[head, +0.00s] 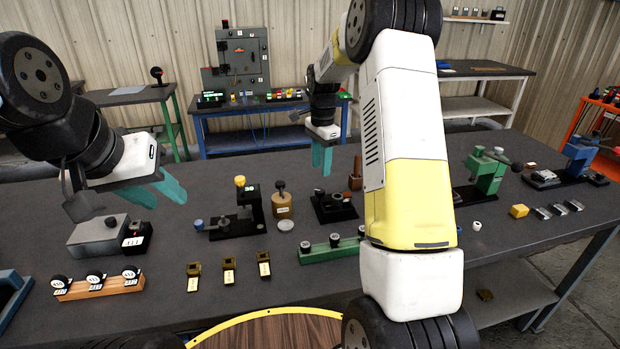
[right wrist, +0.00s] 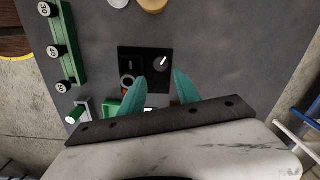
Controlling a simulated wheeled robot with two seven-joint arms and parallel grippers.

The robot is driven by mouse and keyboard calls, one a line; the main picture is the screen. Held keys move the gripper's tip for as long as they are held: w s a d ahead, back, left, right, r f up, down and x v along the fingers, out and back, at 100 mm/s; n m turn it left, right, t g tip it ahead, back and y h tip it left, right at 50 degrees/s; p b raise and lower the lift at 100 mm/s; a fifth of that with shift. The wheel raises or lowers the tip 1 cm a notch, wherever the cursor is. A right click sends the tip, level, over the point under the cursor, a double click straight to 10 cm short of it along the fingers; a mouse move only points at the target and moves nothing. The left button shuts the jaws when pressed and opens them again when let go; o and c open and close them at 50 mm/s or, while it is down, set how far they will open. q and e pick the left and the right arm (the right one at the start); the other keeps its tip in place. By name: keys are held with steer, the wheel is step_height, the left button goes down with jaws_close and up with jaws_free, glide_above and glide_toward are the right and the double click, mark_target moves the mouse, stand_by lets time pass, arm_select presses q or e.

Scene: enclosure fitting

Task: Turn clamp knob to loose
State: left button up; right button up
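A black fixture (head: 335,208) stands on the dark table below my right gripper (head: 322,158). In the right wrist view the fixture (right wrist: 130,56) carries a round dark knob (right wrist: 161,62) with a white pointer line slanting up and right, and a ring-like part (right wrist: 127,82) beside it. The right gripper (right wrist: 160,80) has its two teal fingers apart and empty, above the table, with the knob ahead between the fingertips, not touched as far as I can tell. My left gripper (head: 160,190) is open and empty over the table's left side. I cannot read any knob markings.
A green rail with white-topped knobs (head: 332,248) lies just in front of the fixture. A tan cylinder (head: 282,205) and a black stand with a yellow knob (head: 240,215) are to its left. A green vise (head: 487,172) stands right. A grey box (head: 98,236) sits near the left gripper.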

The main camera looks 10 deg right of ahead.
mark_target(320, 190)
steer(key=shift+w+f, duration=0.2)
steer(key=shift+f, duration=0.35)
step_height(320, 190, down, 7)
steer(key=shift+f, duration=0.2)
jaws_close()
